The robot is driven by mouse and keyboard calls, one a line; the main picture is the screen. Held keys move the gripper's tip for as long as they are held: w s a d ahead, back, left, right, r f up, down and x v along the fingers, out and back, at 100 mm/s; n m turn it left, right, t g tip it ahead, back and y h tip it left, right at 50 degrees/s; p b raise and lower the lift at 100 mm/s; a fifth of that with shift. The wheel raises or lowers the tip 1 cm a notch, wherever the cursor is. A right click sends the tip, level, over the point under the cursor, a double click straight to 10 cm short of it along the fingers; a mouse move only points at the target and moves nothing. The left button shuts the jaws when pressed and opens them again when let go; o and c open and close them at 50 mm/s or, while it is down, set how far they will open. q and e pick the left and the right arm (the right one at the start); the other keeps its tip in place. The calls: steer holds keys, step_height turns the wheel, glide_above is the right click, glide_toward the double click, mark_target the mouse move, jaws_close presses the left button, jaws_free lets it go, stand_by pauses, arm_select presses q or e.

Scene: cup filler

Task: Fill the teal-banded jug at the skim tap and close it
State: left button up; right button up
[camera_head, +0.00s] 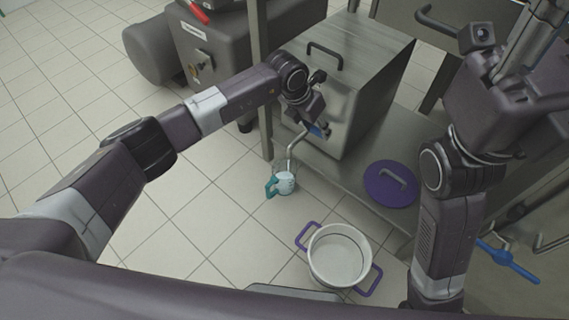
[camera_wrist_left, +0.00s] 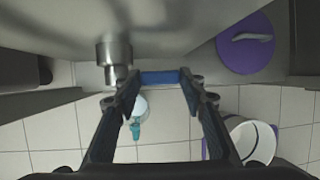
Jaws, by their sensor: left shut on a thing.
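The jug (camera_head: 286,184) with a teal handle stands upright low down, apparently on the floor, under the bent spout (camera_head: 292,149) of a steel tank. The jug also shows in the left wrist view (camera_wrist_left: 140,106), partly hidden by a finger. My left gripper (camera_head: 318,128) is at the tank's front, shut on the blue tap handle (camera_wrist_left: 160,77), which lies between its fingertips. I cannot tell whether liquid is running or how full the jug is. My right arm is at the right, but its fingers are not in view.
The steel tank (camera_head: 365,62) stands on a steel bench, with a purple lid (camera_head: 391,177) to its right. A white pot (camera_head: 338,257) with purple handles is nearer me. Another blue lever (camera_head: 508,263) is at the right.

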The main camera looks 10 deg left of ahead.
arm_select(q)
steer(key=shift+a+f, duration=0.1)
steer(key=shift+f, duration=0.1)
steer(key=shift+s+y, duration=0.1)
steer(key=shift+y, duration=0.2)
steer(key=shift+f+t+y, duration=0.35)
steer(key=shift+t+y, duration=0.05)
steer(key=shift+t, duration=0.1)
steer(key=shift+s+f+m+p, duration=0.1)
steer(key=shift+f+m+p, duration=0.05)
steer(key=shift+m+p, duration=0.15)
steer(key=o, duration=1.3)
steer(key=shift+c, duration=0.2)
steer(key=shift+d, duration=0.2)
